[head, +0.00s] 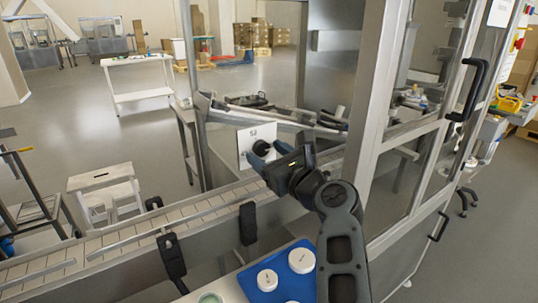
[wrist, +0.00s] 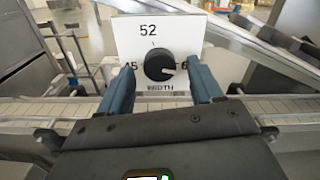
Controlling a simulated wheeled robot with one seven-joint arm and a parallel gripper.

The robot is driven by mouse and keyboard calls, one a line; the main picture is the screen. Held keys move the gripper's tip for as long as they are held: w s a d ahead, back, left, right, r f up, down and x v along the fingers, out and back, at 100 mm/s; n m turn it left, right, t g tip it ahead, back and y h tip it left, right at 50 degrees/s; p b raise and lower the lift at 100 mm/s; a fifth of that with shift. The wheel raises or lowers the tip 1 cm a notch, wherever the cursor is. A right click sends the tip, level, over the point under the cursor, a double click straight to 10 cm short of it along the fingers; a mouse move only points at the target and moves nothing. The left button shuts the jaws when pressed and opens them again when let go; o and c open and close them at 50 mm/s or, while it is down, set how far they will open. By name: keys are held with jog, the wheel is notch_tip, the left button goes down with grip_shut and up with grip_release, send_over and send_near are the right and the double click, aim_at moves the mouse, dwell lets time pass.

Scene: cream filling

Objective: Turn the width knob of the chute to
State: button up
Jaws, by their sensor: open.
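The width knob (wrist: 159,65) is a round black dial on a white plate (wrist: 185,38). The plate reads 52 above the knob, 45 at left, a partly hidden number starting with 6 at right, and WIDTH below. A light mark on the knob points right and slightly down, towards the right-hand number. My gripper (wrist: 163,80) is open, its two blue fingers on either side of the knob with visible gaps, so it holds nothing. In the head view my gripper (head: 268,156) is at the plate (head: 244,150), partly covering the knob (head: 261,148).
The metal chute rails (head: 275,116) run just behind and above the plate. A conveyor (head: 120,232) with black brackets runs below it. A glazed machine frame (head: 376,100) stands close at right. A blue tray (head: 262,277) with white round lids lies beside my arm.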

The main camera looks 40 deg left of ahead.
jog(key=shift+c, duration=0.4)
jog(key=c, duration=1)
jog(key=shift+f+n, duration=0.1)
jog(key=shift+n, duration=0.3)
jog(key=n+b, duration=0.3)
jog(key=n, duration=0.1)
jog(key=shift+w+n, duration=0.1)
jog(key=shift+n, duration=0.2)
jog(key=n+b, duration=0.4)
jog(key=n, duration=0.2)
jog(key=shift+d, duration=0.1)
jog(key=n+b, duration=0.5)
jog(key=n, duration=0.1)
jog(key=shift+n, duration=0.4)
jog(key=n+b, duration=0.4)
jog(key=n, duration=0.1)
jog(key=shift+n, duration=0.4)
